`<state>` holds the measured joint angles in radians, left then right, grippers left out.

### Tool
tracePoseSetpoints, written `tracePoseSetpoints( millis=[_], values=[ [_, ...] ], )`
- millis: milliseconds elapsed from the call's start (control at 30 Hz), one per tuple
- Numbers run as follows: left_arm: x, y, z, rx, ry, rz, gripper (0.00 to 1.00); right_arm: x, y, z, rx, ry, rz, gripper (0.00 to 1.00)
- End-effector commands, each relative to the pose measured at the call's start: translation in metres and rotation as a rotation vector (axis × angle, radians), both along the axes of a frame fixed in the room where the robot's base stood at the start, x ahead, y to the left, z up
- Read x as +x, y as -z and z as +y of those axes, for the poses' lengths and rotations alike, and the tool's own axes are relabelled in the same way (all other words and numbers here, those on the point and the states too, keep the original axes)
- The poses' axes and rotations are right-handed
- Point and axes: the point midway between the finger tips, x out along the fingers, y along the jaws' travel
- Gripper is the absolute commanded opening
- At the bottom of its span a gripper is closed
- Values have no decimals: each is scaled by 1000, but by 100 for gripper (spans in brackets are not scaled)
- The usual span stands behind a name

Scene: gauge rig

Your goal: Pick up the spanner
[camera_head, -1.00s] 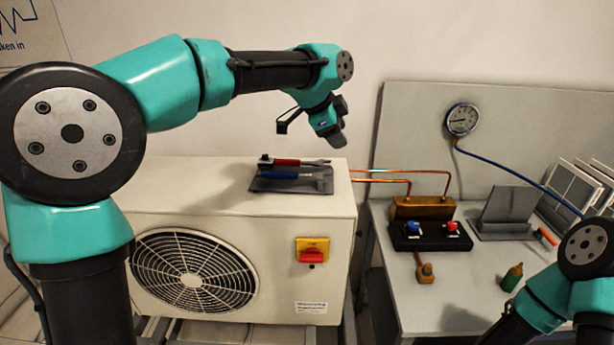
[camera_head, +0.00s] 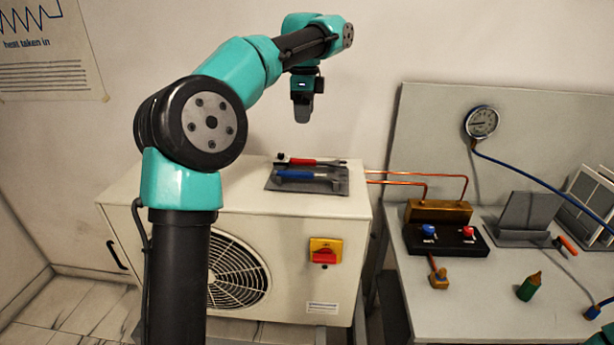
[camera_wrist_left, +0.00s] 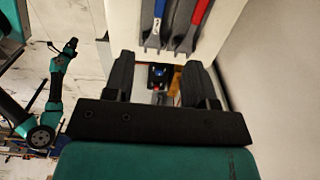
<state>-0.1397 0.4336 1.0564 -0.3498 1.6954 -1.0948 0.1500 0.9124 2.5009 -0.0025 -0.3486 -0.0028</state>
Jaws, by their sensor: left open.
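Two tools lie side by side on a dark grey mat (camera_head: 340,187) on top of the white fan unit: a red-handled one (camera_head: 315,162) behind and a blue-handled one (camera_head: 300,175) in front. I cannot tell which one is meant by the spanner.
The fan unit (camera_head: 150,205) has a red-and-yellow switch (camera_head: 325,251). A wall stands close behind the unit.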

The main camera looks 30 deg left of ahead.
Motion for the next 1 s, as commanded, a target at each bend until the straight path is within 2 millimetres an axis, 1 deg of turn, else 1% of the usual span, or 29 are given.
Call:
tracePoseSetpoints(
  millis=[133,267,800,900,1000],
  values=[
    [0,7,0,1,0,1,51,0,0,0,0,0,0,69],
    [-1,21,0,0,1,3,51,0,0,0,0,0,0,69],
    [0,109,0,-1,0,2,51,0,0,0,0,0,0,69],
    [0,119,0,-1,1,1,51,0,0,0,0,0,0,69],
    [0,122,0,-1,1,0,51,0,0,0,0,0,0,69]
  ],
)
